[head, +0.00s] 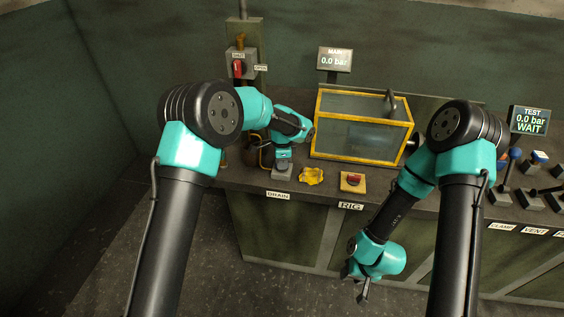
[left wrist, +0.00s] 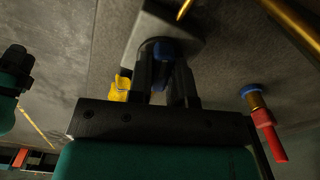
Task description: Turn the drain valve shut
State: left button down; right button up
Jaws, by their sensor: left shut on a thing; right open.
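The drain valve's grey base (head: 282,174) stands at the bench's front edge, above the DRAIN label (head: 278,195). My left gripper (head: 284,160) points down onto it and hides most of the valve in the head view. In the left wrist view, my left gripper (left wrist: 166,84) is shut on the valve's blue handle (left wrist: 165,50), with the grey base (left wrist: 185,25) beyond. How far the handle is turned cannot be told. My right gripper (head: 357,284) hangs open and empty in front of the bench, below its top.
A crumpled yellow thing (head: 311,176) lies close right of the valve. Beside it is a red button on a yellow plate (head: 353,182). A yellow-framed glass box (head: 360,128) stands behind. The main display (head: 335,59) and test display (head: 529,121) read 0.0 bar. Levers (head: 507,178) stand at right.

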pick_arm(q)
jog(key=n, duration=1.1)
jog(key=shift+n, duration=1.8)
jog(key=c, duration=1)
grip_release()
jog(key=shift+c, duration=0.2)
notch_tip(320, 180, up, 18)
jog(key=shift+f, duration=0.25)
